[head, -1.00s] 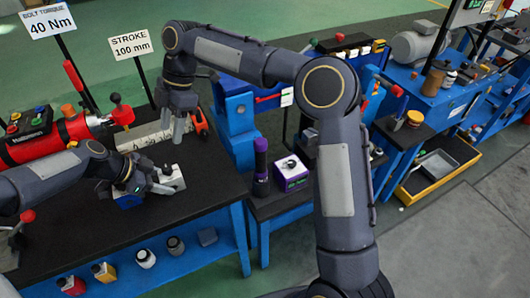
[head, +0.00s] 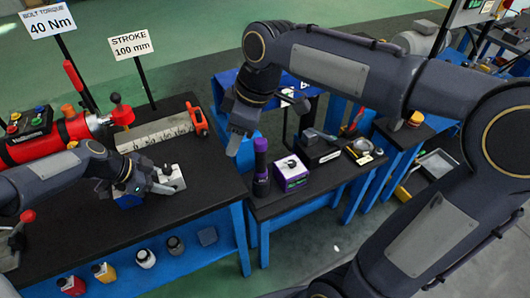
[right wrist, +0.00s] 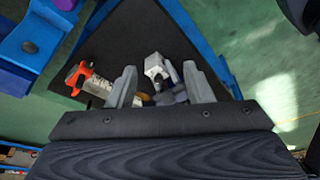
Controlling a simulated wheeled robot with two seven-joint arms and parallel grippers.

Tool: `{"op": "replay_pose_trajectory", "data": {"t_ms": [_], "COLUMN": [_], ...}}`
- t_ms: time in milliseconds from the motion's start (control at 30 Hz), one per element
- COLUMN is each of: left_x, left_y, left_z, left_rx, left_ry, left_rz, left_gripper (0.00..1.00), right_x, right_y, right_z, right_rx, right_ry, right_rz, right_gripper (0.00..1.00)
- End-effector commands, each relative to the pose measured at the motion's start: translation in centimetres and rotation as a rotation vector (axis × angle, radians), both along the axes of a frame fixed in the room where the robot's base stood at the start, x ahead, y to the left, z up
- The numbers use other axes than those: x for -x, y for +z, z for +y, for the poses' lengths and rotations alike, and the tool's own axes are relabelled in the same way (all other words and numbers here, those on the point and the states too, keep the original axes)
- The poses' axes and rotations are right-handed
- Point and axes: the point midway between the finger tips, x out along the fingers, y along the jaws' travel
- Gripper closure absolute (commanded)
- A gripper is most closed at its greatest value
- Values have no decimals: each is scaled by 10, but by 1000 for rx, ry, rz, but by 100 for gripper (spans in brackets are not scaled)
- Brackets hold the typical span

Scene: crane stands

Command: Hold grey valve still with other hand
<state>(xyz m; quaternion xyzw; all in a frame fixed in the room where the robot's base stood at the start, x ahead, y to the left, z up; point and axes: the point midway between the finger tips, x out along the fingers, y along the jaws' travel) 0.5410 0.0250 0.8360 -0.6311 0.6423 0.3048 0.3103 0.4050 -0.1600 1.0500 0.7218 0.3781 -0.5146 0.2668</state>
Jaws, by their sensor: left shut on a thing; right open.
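The grey valve (head: 174,178) is a pale grey block on the black bench top, near the bench's right side. My left gripper (head: 162,184) is shut on it from the left, and its fingers hide part of the valve. The valve also shows in the right wrist view (right wrist: 158,68), beyond my right fingers. My right gripper (head: 236,138) is open and empty, raised near the bench's right edge, up and to the right of the valve in the head view. Its two fingers are spread apart in the right wrist view (right wrist: 160,88).
A scaled bar (head: 155,133) with an orange-red end lies behind the valve, beside a red cylinder (head: 45,140). A lower side table holds a purple-and-black torch (head: 261,165) and a purple-and-white box (head: 291,172). The black bench top in front of the valve is mostly clear.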

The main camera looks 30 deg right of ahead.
Motion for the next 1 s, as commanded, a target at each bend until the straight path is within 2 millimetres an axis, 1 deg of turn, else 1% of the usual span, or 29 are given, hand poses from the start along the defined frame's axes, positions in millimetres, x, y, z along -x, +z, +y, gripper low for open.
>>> {"op": "replay_pose_trajectory", "data": {"t_ms": [33,100,200,333,500,800,833,1000], "left_x": [1,1,1,1,1,1,1,1], "left_y": [0,-1,-1,-1,0,-1,-1,0], "left_z": [0,0,0,0,0,0,0,0], "left_rx": [0,-1,0,-1,-1,-1,-1,0], "left_ry": [-1,-1,-1,-1,-1,-2,-2,-1], "left_rz": [2,2,2,2,2,2,2,2], "left_gripper": [86,86,86,86,86,86,53,31], "right_x": [10,21,36,51,61,63,63,62], "right_y": [-1,-3,-7,-12,-15,-16,-16,-16], "right_z": [-6,-13,-20,-27,-31,-32,-32,-32], "right_rx": [-6,-19,-39,-62,-82,-85,-86,-85], "right_ry": [-48,-114,-202,-289,-349,-361,-360,-360], "right_rz": [-2,-2,0,2,5,6,6,5], "right_gripper": [54,54,54,54,54,54,54,54]}}
